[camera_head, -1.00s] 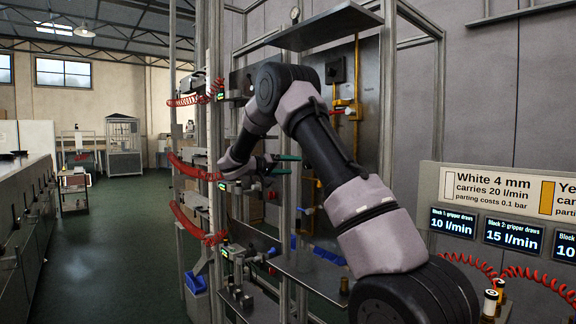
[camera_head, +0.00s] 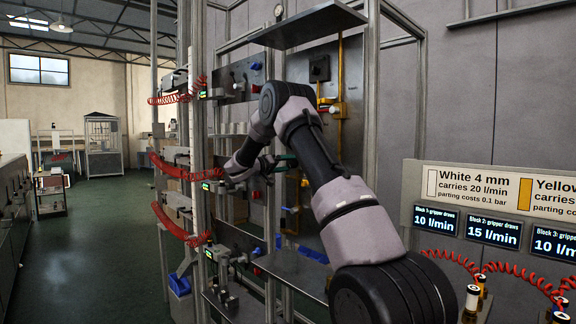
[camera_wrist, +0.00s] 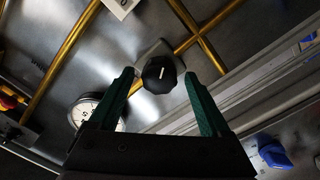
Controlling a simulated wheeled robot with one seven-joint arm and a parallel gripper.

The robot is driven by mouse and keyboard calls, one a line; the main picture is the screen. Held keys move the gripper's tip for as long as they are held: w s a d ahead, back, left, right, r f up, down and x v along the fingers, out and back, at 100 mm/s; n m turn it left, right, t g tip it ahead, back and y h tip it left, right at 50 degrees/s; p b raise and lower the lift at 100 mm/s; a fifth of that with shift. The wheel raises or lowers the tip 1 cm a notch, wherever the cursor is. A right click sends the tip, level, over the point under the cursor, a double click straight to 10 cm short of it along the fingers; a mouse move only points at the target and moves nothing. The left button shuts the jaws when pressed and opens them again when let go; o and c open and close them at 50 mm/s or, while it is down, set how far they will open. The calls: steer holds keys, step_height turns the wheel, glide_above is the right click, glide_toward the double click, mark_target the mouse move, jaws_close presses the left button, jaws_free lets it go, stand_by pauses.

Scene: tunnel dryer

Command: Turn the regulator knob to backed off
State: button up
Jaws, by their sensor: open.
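The regulator knob (camera_wrist: 160,75) is black with a white pointer line and sits on a grey metal panel (camera_wrist: 70,75) in the wrist view. My gripper (camera_wrist: 165,85) is open, its two green fingers on either side of the knob in the picture, with visible gaps. I cannot tell how far the fingers are from the knob in depth. In the head view my gripper (camera_head: 286,161) reaches in between the frame posts toward the panel, and the knob cannot be made out there.
A round white gauge (camera_wrist: 88,110) lies left of the knob, near yellow pipes (camera_wrist: 72,45). A blue handle (camera_wrist: 273,154) is at lower right beside metal rails. In the head view, red coiled hoses (camera_head: 180,170) hang on the frame posts. The green floor at left is open.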

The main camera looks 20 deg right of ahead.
jaws_close()
